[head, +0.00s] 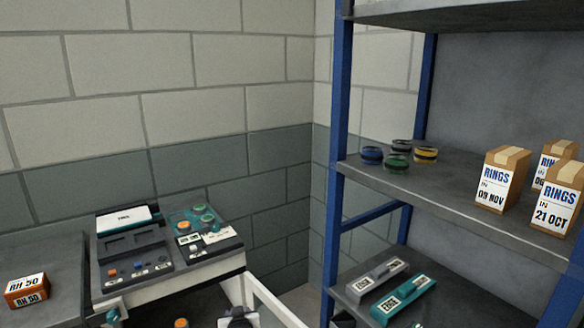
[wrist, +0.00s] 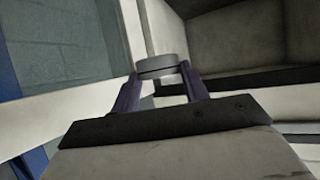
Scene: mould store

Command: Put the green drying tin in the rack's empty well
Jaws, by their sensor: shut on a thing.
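My gripper (wrist: 158,88) shows in the wrist view, its two dark purple fingers shut on a short, round, grey tin-like piece (wrist: 160,66). No green shows on this piece, so I cannot tell if it is the green drying tin. I cannot make out an empty well there. A green round tin (head: 396,160) stands on the shelf at right.
Blue (head: 371,155), dark (head: 402,146) and yellow-banded (head: 426,153) round tins stand beside the green one. Cartons marked RINGS (head: 497,180) stand farther right. Grey (head: 377,280) and teal (head: 403,300) long pieces lie on the lower shelf. An orange box (head: 26,290) sits on the left bench.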

